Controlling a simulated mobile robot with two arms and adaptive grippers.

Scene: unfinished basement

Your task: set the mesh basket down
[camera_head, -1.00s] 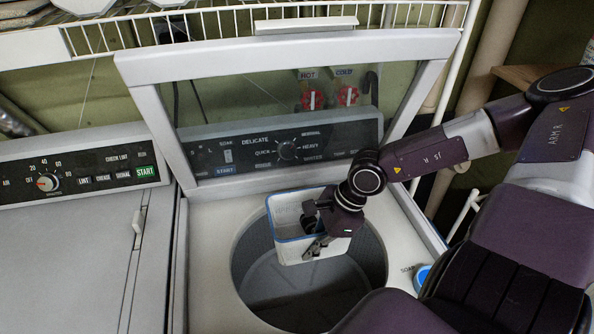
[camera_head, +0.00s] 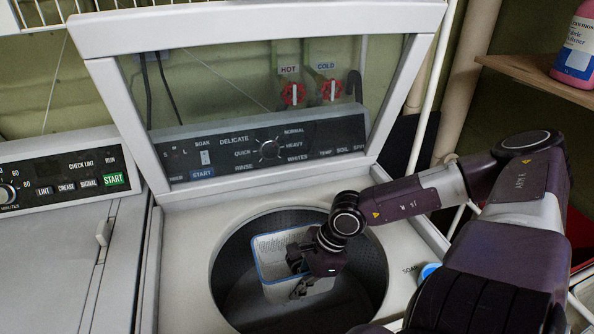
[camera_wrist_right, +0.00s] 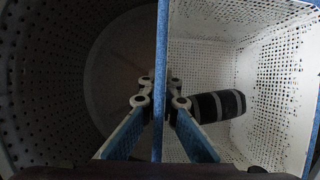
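The white mesh basket (camera_head: 270,250) with a blue rim hangs inside the round opening of the open top-loading washer (camera_head: 190,250). My right gripper (camera_head: 296,275) reaches in from the right and is shut on the basket's near wall. In the right wrist view the blue rim of the basket (camera_wrist_right: 265,60) runs between the closed fingers (camera_wrist_right: 160,103). A dark cylinder with grey stripes (camera_wrist_right: 232,103) shows inside the basket in that view. Whether the basket's underside touches the drum is hidden. My left gripper is not in view.
The perforated drum (camera_wrist_right: 45,95) has free room left of the basket. The raised lid (camera_head: 255,22) stands behind. A dryer (camera_head: 60,260) is at the left. A pink bottle (camera_head: 577,50) sits on a wooden shelf (camera_head: 525,70) at the upper right.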

